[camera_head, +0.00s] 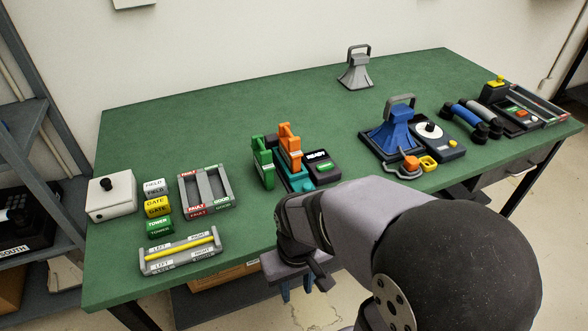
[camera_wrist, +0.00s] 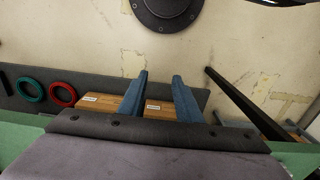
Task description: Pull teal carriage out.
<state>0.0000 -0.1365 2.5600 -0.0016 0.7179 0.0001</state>
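The teal carriage (camera_head: 298,184) sits low in a device near the middle of the green table. An orange upright part (camera_head: 289,148) stands over it and hides some of it. A green upright part (camera_head: 263,166) is at its left and a black box marked READY (camera_head: 321,167) at its right. My gripper (camera_head: 297,288) is off the table's front edge, below and in front of the carriage, pointing down. Its two blue fingers are apart with nothing between them in the wrist view (camera_wrist: 159,76). The carriage is not in the wrist view.
Left stand a white box (camera_head: 111,196), label blocks (camera_head: 157,207), a grey FAULT/GOOD tray (camera_head: 228,186) and a yellow-bar rack (camera_head: 180,252). Right are a blue horn (camera_head: 393,133) and blue handset (camera_head: 470,118). A grey horn (camera_head: 355,70) stands behind. The table (camera_head: 215,128) is clear behind the carriage.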

